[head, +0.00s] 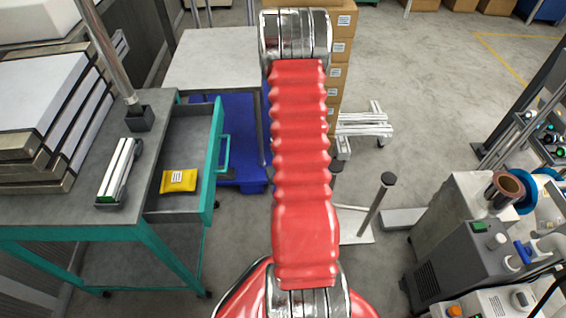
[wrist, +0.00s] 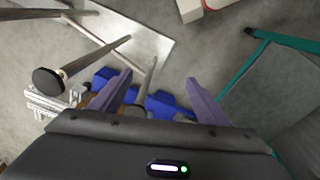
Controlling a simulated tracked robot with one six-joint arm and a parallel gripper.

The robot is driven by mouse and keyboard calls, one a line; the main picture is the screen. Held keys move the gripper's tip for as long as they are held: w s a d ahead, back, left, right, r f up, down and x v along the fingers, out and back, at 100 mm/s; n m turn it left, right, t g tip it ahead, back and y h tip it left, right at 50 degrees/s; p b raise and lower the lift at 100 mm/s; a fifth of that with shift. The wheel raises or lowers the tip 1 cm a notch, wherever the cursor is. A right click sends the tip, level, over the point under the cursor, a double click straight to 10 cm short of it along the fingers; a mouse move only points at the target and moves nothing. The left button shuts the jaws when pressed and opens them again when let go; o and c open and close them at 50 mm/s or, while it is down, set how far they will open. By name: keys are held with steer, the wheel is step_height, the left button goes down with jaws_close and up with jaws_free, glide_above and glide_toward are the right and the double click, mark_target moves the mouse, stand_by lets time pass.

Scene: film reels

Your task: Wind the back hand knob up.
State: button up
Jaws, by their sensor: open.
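My gripper (wrist: 158,78) shows in the wrist view, with two purple fingers spread apart and nothing between them. It is hidden in the head view. On the right of the head view, a grey machine (head: 470,268) carries a pale round knob (head: 496,240), another pale knob (head: 512,262) and a blue lever (head: 522,253). A rack (head: 530,118) behind it holds small dark round parts, too small to make out. I cannot tell which of these is the back hand knob. My gripper is apart from all of them.
A black-capped post (head: 376,205) rises from a pale base plate (head: 352,228); the post (wrist: 95,62) also shows in the wrist view. A teal-framed bench (head: 110,205) has an open drawer (head: 190,145) holding a yellow packet (head: 179,181). Boxes (head: 341,60) are stacked behind my arm.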

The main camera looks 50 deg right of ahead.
steer(key=s+d+f+t+h, duration=0.1)
steer(key=d+f+t+h, duration=0.2)
steer(key=f, duration=0.9)
steer(key=s+d+f+t, duration=0.15)
steer(key=f+t, duration=0.35)
steer(key=f, duration=0.8)
steer(key=w+d+r+t+h, duration=0.2)
steer(key=r+t, duration=0.1)
steer(key=r, duration=0.3)
steer(key=w+d+r+t+h, duration=0.1)
steer(key=w+r+t+h, duration=0.2)
steer(key=r, duration=0.4)
steer(key=shift+d+t, duration=0.4)
steer(key=shift+t, duration=0.1)
steer(key=shift+w, duration=0.2)
steer(key=x, duration=1.3)
steer(key=shift+w+d, duration=0.2)
steer(key=shift+d, duration=0.05)
